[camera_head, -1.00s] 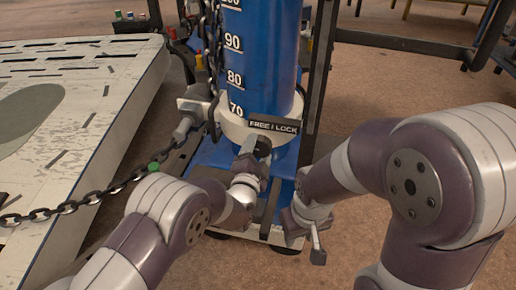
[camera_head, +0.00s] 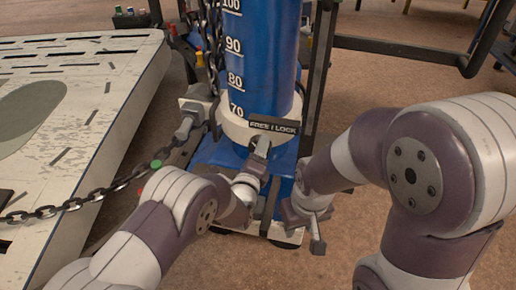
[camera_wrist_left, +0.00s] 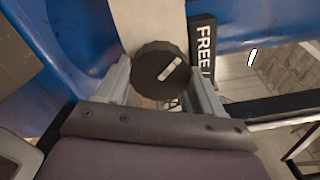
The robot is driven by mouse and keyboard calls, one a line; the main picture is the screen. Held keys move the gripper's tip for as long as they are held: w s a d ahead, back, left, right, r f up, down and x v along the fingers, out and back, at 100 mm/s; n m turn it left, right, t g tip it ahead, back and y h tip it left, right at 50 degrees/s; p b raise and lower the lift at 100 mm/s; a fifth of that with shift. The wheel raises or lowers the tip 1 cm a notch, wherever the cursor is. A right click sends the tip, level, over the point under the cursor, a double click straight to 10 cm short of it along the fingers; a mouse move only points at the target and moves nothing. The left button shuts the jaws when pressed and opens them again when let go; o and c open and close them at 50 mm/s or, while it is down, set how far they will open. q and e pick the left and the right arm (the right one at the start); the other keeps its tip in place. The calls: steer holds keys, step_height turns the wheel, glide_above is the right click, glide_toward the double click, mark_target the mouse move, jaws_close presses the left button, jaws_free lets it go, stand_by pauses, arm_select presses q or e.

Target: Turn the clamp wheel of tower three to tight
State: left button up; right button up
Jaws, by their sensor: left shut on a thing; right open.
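The blue tower (camera_head: 258,65) stands at the centre of the head view, with a white collar (camera_head: 232,128) low on it. A black plate (camera_head: 274,126) on the collar reads FREE / LOCK. In the left wrist view the clamp wheel (camera_wrist_left: 148,76) is a dark round knob with a pale slanted mark. My left gripper (camera_head: 259,148) has its fingers on both sides of the wheel and is shut on it. In the head view the gripper hides most of the wheel. My right gripper (camera_head: 318,236) is open and empty, low and right of the tower. I see no tower number.
A worn white platform (camera_head: 110,120) fills the left side. A dark chain (camera_head: 75,203) runs across it towards the tower. A black frame bar (camera_head: 400,45) crosses behind at the right. Brown floor is bare at the right of the tower.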

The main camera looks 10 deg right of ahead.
arm_select(q)
steer(key=shift+m+p, duration=0.9)
steer(key=shift+m, duration=2.9)
steer(key=o, duration=1)
steer(key=shift+o, duration=0.2)
steer(key=shift+s, duration=0.1)
steer(key=p+v, duration=0.2)
steer(key=v, duration=1)
steer(key=shift+s+a+p, duration=0.2)
steer(key=shift+s+p, duration=0.05)
steer(key=shift+p, duration=0.1)
